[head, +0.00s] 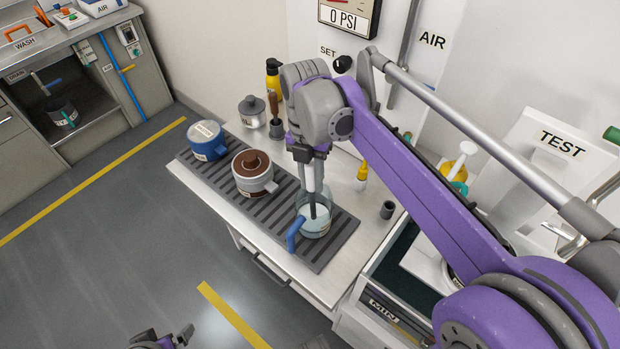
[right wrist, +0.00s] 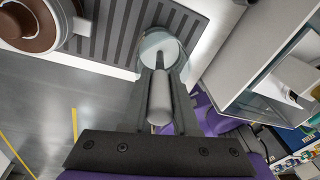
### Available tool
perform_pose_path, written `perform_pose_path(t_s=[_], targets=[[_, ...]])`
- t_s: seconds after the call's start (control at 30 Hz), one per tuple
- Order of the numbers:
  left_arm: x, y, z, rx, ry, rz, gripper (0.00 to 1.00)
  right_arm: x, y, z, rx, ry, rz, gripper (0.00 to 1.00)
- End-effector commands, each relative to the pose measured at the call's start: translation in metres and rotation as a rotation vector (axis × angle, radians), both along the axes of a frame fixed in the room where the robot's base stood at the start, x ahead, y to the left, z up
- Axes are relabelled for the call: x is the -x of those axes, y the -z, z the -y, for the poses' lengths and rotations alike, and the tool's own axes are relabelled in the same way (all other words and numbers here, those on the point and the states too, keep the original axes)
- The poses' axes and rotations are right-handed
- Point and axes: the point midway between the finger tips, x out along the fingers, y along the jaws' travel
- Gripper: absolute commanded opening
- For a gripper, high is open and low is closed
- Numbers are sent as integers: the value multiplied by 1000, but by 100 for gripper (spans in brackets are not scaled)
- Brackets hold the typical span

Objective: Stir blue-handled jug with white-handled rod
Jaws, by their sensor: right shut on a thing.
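The blue-handled jug (head: 318,227) is a clear vessel with pale liquid, standing on the ribbed dark mat with its blue handle toward the front left. My right gripper (head: 312,188) is above it, shut on the white-handled rod (right wrist: 160,98). The rod points down, and its dark lower part is inside the jug's mouth. In the right wrist view the white handle lies between the two fingers, and the jug (right wrist: 166,44) is beyond them. The rod's tip is hard to make out. My left gripper (head: 165,341) shows only partly at the bottom edge of the head view.
On the ribbed mat (head: 222,175), left of the jug, stand a brown-topped pot (head: 253,180) and a blue mug (head: 206,140). A lidded grey pot (head: 252,111), a yellow-capped bottle (head: 362,172) and a small dark cup (head: 387,210) stand nearby. An open-topped cabinet is at right.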

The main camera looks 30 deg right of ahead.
Motion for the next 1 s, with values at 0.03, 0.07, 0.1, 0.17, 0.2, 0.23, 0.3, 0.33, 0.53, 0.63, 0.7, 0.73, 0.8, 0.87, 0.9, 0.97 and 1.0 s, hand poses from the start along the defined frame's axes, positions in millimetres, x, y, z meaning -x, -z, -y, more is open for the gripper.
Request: perform_pose_path(t_s=[0.03, 0.07, 0.1, 0.17, 0.2, 0.23, 0.3, 0.33, 0.53, 0.63, 0.7, 0.73, 0.8, 0.87, 0.9, 0.97, 1.0], targets=[[0, 0, 0, 0, 0, 0, 100, 0, 0, 0, 0, 0, 0, 0], [0, 0, 0, 0, 0, 0, 100, 0, 0, 0, 0, 0, 0, 0], [0, 0, 0, 0, 0, 0, 100, 0, 0, 0, 0, 0, 0, 0], [0, -1, 0, 0, 0, 0, 100, 0, -2, 0, 0, 0, 0, 0], [0, -3, 0, 0, 0, 1, 100, 0, -3, 0, 0, 0, 0, 0], [0, -4, 0, 0, 0, 1, 100, 0, -5, 0, 0, 0, 0, 0], [-1, -9, 0, 0, 0, 3, 100, 0, -10, 0, 0, 0, 0, 0], [-1, -11, 0, 0, 0, 3, 100, -1, -13, 0, 0, 0, 0, 0], [-3, -25, 0, 0, 0, 8, 100, -2, -29, 0, -1, 0, 1, 0], [-4, -32, 0, 0, 0, 11, 100, -2, -37, 0, 0, 0, 0, 0], [-5, -37, 0, 0, 0, 12, 100, -2, -43, 0, 0, 0, 0, 0], [-5, -39, 0, 0, 0, 13, 100, -2, -45, 0, 0, 0, 0, 0], [-6, -43, 0, 0, 0, 15, 100, -3, -51, 0, 0, 0, 0, 0], [-7, -47, 0, 0, 0, 16, 100, -3, -56, 0, 0, 0, 0, 0], [-8, -50, 0, 0, 0, 17, 100, -3, -59, 1, 0, 0, 0, 0], [-8, -54, 0, 0, 0, 19, 100, -3, -63, 1, 0, 0, 0, 0], [-9, -57, 0, 0, 0, 20, 100, -4, -67, 1, 0, 0, 1, 0]])
